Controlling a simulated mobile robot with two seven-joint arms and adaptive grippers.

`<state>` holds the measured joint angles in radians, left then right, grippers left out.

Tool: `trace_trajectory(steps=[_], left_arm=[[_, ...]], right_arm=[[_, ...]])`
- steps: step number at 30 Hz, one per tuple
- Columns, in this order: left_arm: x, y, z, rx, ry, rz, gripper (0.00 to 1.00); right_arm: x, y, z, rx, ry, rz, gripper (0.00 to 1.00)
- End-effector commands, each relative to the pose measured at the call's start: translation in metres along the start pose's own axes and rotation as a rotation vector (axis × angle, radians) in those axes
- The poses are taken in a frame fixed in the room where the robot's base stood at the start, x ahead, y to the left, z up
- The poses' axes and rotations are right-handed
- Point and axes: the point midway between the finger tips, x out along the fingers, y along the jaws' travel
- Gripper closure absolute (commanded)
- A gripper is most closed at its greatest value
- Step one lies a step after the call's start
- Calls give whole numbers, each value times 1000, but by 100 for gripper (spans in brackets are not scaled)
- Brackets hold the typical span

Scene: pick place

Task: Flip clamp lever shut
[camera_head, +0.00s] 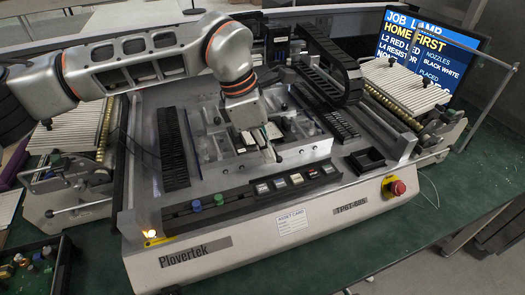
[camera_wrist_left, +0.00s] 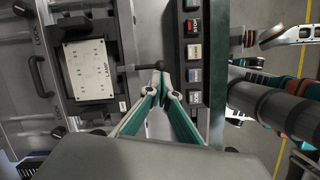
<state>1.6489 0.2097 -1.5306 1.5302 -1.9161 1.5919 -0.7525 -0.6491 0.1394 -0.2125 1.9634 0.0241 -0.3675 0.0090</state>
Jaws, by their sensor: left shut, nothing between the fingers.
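My left gripper (camera_head: 274,156) reaches down over the middle of the machine. In the left wrist view its fingertips (camera_wrist_left: 160,76) are closed together with nothing between them. They are at the dark knob (camera_wrist_left: 160,66) of a short clamp lever (camera_wrist_left: 135,67); whether they touch is hard to tell. The lever lies sideways from the edge of the board holder toward the button strip. A white board (camera_wrist_left: 90,70) marked LAMP sits in the holder. In the head view the gripper partly hides the board, and the knob (camera_head: 279,158) shows beside the fingertips. My right gripper cannot be made out.
A strip of coloured buttons (camera_head: 297,178) runs close beside the lever. A red stop knob (camera_head: 397,187) is at the front right. Feeder banks (camera_head: 408,85) flank the machine, and a black gantry chain (camera_head: 328,60) stands behind. A screen (camera_head: 425,50) is at back right.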

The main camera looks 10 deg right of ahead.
Motion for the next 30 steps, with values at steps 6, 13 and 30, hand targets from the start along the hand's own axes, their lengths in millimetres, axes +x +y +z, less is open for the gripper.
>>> trace_trajectory(steps=[6,13,30], left_arm=[[0,0,0,1,0,0,100],[-1,0,0,0,0,0,100],[-95,1,0,0,-1,3,100]], right_arm=[[0,0,0,0,-1,0,60],[0,2,2,-5,-5,1,60],[0,0,1,-1,-2,0,60]])
